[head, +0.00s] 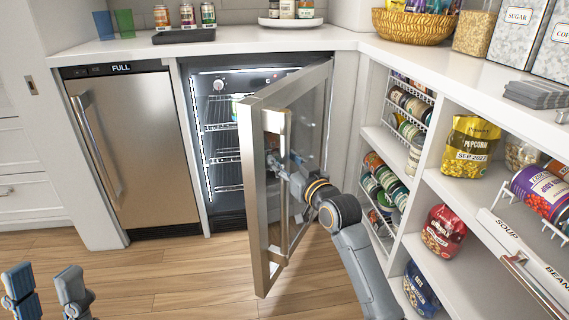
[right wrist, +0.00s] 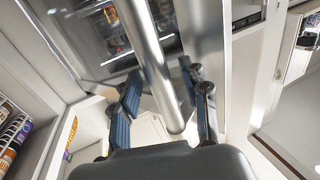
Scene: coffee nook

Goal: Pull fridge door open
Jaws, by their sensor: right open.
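The glass-fronted fridge door (head: 257,200) stands ajar, swung well out from the lit fridge (head: 222,140) with wire shelves. Its vertical metal bar handle (head: 284,225) is on the door's near edge. My right gripper (head: 284,166) is at the handle's middle, partly hidden by the bar. In the right wrist view the handle (right wrist: 146,50) runs between the open fingers of my right gripper (right wrist: 160,75), one on each side. I cannot tell whether either finger touches it. My left gripper (head: 45,284) is at the bottom left, fingers apart and empty, away from the door.
A closed steel appliance (head: 140,145) marked FULL is left of the fridge. White shelves (head: 440,195) with cans, jars and bags stand close to the right of the door and my right arm. Cans and cups sit on the counter (head: 240,40). The wooden floor (head: 170,270) in front is clear.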

